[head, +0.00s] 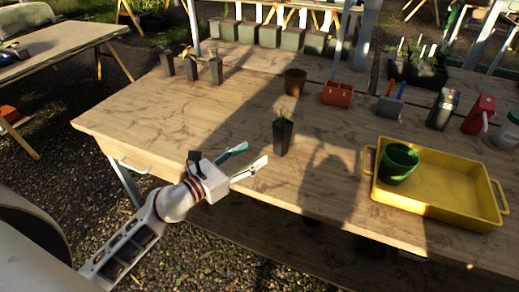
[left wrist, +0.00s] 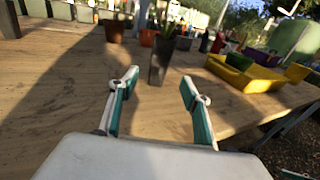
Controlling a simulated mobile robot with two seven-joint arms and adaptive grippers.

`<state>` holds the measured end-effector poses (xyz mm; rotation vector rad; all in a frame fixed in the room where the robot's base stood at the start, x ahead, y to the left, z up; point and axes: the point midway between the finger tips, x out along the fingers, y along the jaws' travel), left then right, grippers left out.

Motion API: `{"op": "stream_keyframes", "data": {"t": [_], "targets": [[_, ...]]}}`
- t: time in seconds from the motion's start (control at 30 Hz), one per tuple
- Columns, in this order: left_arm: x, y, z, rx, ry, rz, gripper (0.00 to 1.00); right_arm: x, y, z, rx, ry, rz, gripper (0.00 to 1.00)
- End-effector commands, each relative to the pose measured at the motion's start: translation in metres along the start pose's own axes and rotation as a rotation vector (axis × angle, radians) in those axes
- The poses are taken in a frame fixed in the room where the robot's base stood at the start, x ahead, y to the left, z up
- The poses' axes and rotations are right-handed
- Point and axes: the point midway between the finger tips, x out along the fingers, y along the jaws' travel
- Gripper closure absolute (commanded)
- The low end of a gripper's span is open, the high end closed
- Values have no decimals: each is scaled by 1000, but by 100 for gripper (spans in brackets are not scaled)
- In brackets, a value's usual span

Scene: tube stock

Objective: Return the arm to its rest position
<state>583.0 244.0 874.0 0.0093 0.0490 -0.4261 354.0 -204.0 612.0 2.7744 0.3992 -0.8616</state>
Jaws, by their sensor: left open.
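My left gripper (head: 249,158) is open and empty near the front edge of the wooden table. Its two teal-lined fingers are spread apart in the left wrist view (left wrist: 157,95). A dark tapered pot with a small seedling (head: 283,137) stands upright on the table, beyond the fingertips and apart from them. The same pot (left wrist: 160,62) shows ahead of the open fingers in the left wrist view.
A yellow tray (head: 450,209) holds a green pot (head: 398,163) at the right. A brown pot (head: 295,82), an orange container (head: 338,94) and a grey holder (head: 389,107) stand farther back. Several dark seedling pots (head: 191,68) stand at the back left. The table's front left is clear.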

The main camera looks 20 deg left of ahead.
Motion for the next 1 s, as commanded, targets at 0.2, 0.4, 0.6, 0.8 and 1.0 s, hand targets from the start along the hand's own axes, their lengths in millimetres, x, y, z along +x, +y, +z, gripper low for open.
{"op": "stream_keyframes", "data": {"t": [0.2,0.4,0.6,0.8,1.0], "targets": [[-7,0,0,0,0,0,52,0,0,1,-1,-2,0,56],[-7,0,0,0,0,0,52,0,0,1,-2,-2,1,56],[-7,0,0,-1,-1,0,52,0,1,1,-2,-2,1,56],[-14,-5,24,-127,-99,16,52,0,1,0,-2,-2,2,56],[-46,11,75,-510,-353,119,52,0,1,0,-2,-1,2,56]]}}
